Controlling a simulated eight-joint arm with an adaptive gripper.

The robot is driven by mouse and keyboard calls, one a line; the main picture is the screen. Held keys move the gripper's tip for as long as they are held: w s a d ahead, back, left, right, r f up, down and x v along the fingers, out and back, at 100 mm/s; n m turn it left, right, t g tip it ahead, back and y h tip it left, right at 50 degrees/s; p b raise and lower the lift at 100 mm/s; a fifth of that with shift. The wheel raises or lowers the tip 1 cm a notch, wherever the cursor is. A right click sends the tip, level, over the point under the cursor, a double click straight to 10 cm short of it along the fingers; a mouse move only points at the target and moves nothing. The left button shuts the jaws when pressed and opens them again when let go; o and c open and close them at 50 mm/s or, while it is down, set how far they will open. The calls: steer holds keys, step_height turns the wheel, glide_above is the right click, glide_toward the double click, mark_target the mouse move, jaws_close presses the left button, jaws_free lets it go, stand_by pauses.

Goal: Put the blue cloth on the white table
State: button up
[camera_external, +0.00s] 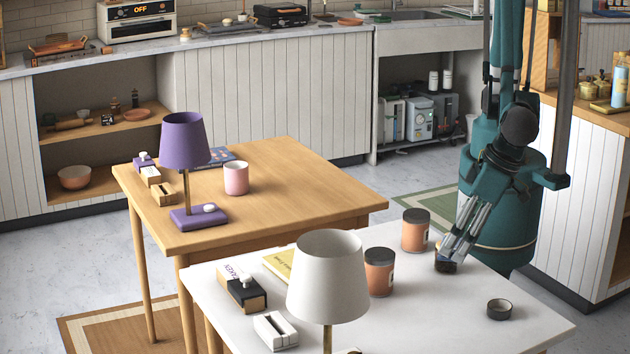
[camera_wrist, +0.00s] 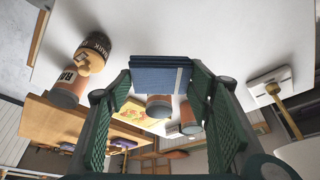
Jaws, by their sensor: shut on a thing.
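The blue cloth (camera_wrist: 158,80) is a folded dark-blue stack with a pale stripe, held between my two green finger pads in the wrist view. My gripper (camera_wrist: 160,92) is shut on it. In the external view, my gripper (camera_external: 450,252) points down at the right part of the white table (camera_external: 430,322), with the dark cloth (camera_external: 445,265) at its tips. The cloth is at or just above the tabletop; I cannot tell if it touches. The white table surface (camera_wrist: 215,35) fills much of the wrist view.
Two orange jars with dark lids (camera_external: 415,232) (camera_external: 379,275) stand left of my gripper. A small dark round container (camera_external: 499,309) is to the right. A white lamp (camera_external: 327,275), a yellow book (camera_external: 279,263) and boxes (camera_external: 241,289) occupy the left.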

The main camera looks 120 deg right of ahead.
steer(key=shift+f, duration=0.9)
steer(key=shift+f, duration=0.1)
steer(key=b, duration=0.2)
glide_above(443, 299)
steer(key=s+a, duration=0.1)
steer(key=shift+s+a+f, duration=0.1)
steer(key=shift+a+f, duration=0.05)
steer(key=shift+f, duration=2.9)
steer(key=shift+f, duration=1.85)
steer(key=shift+f+b, duration=0.15)
steer(key=shift+b, duration=0.2)
steer(key=o, duration=0.8)
steer(key=shift+r, duration=0.25)
